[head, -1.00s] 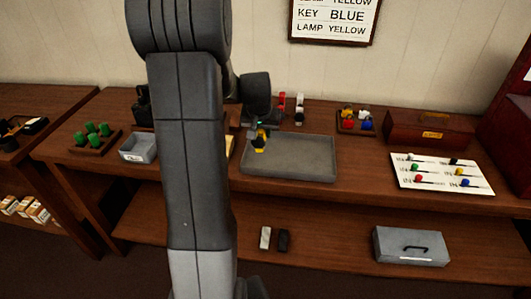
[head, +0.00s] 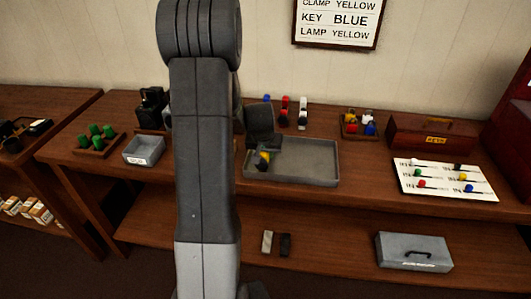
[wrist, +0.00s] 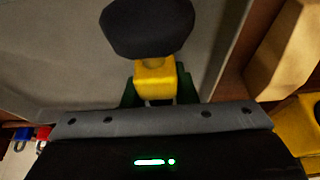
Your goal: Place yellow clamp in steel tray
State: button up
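The yellow clamp (wrist: 155,80) has a yellow body and a round black knob. It sits between the dark green finger pads of my gripper (wrist: 157,88) in the wrist view, and the gripper is shut on it. In the head view the clamp (head: 264,156) shows as a small yellow patch under my gripper (head: 262,158). The steel tray (head: 305,165) is a shallow grey tray on the bench, and the clamp is over its left part. The wrist view shows the grey tray floor (wrist: 60,50) behind the clamp. I cannot tell whether the clamp touches the floor.
A small grey bin (head: 144,150) and a rack of green pieces (head: 96,140) stand to the left. Red and white items (head: 293,112) stand behind the tray. A white board (head: 446,180) lies to the right. The tray's right part is empty.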

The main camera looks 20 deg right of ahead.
jog(key=o, duration=0.4)
jog(key=shift+c, duration=0.2)
jog(key=shift+r, duration=0.1)
jog(key=shift+s+a+r, duration=0.1)
jog(key=shift+s+r, duration=0.05)
jog(key=shift+r, duration=0.4)
jog(key=v, duration=1.1)
